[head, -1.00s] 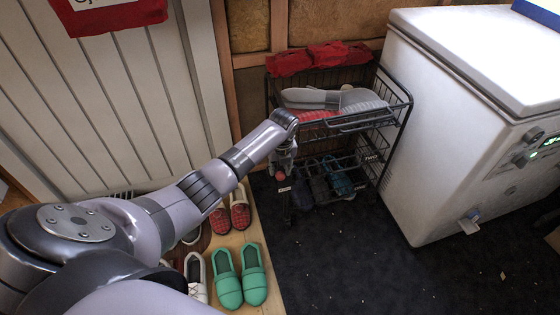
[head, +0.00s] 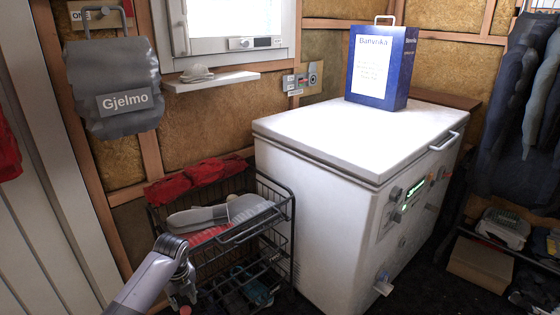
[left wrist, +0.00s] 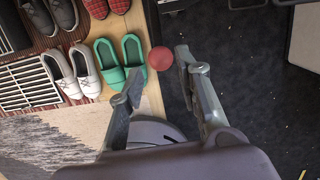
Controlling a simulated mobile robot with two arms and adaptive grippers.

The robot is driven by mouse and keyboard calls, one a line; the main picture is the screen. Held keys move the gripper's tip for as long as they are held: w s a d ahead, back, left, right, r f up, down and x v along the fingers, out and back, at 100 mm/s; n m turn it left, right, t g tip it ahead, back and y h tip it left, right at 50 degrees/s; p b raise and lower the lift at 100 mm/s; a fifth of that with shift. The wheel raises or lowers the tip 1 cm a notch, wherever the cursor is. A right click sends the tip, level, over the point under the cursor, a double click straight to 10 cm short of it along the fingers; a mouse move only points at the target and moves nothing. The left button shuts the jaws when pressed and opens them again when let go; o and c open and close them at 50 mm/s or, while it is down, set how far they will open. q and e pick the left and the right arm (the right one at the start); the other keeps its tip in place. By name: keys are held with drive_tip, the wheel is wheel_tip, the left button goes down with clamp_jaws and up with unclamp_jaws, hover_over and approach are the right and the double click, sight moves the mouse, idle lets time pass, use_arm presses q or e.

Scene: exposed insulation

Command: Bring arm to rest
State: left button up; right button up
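My left arm comes in at the bottom left of the head view. Its left gripper (head: 181,297) hangs in front of the wire rack (head: 262,226), partly cut off by the lower picture edge. In the left wrist view the two fingers of the left gripper (left wrist: 159,67) stand apart. My right gripper is not in view.
A white chest freezer (head: 340,165) carries a blue box (head: 381,68). The rack holds grey slippers (head: 200,217) and red cloth (head: 195,180). Green shoes (left wrist: 120,62) and other pairs lie on the floor beside the gripper. Dark floor (left wrist: 245,85) to the right is mostly clear.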

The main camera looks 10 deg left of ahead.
use_arm(q)
drive_tip(key=s+d+f+n+t+h, duration=0.1)
drive_tip(key=s+d+f+n, duration=0.2)
drive_tip(key=s+d+n, duration=0.4)
drive_tip(key=s+d+f+n, duration=0.25)
drive_tip(key=s+d, duration=0.35)
drive_tip(key=s, duration=0.4)
drive_tip(key=s+d+r+n+t, duration=0.1)
drive_tip(key=s+r+n, duration=0.3)
drive_tip(key=s+n, duration=0.35)
drive_tip(key=s+r+n, duration=0.4)
drive_tip(key=s+n, duration=0.3)
drive_tip(key=s, duration=0.1)
wheel_tip(320, 180, down, 23)
drive_tip(key=p, duration=0.1)
drive_tip(key=s+a+f+g+p, duration=0.1)
drive_tip(key=s+p, duration=0.7)
drive_tip(key=s, duration=0.1)
drive_tip(key=s+a+f+g+p, duration=0.1)
drive_tip(key=s+p, duration=0.6)
drive_tip(key=s, duration=0.2)
drive_tip(key=shift+a+f+m+p, duration=0.25)
drive_tip(key=shift+a+m+p, duration=0.05)
drive_tip(key=shift+m+p, duration=0.1)
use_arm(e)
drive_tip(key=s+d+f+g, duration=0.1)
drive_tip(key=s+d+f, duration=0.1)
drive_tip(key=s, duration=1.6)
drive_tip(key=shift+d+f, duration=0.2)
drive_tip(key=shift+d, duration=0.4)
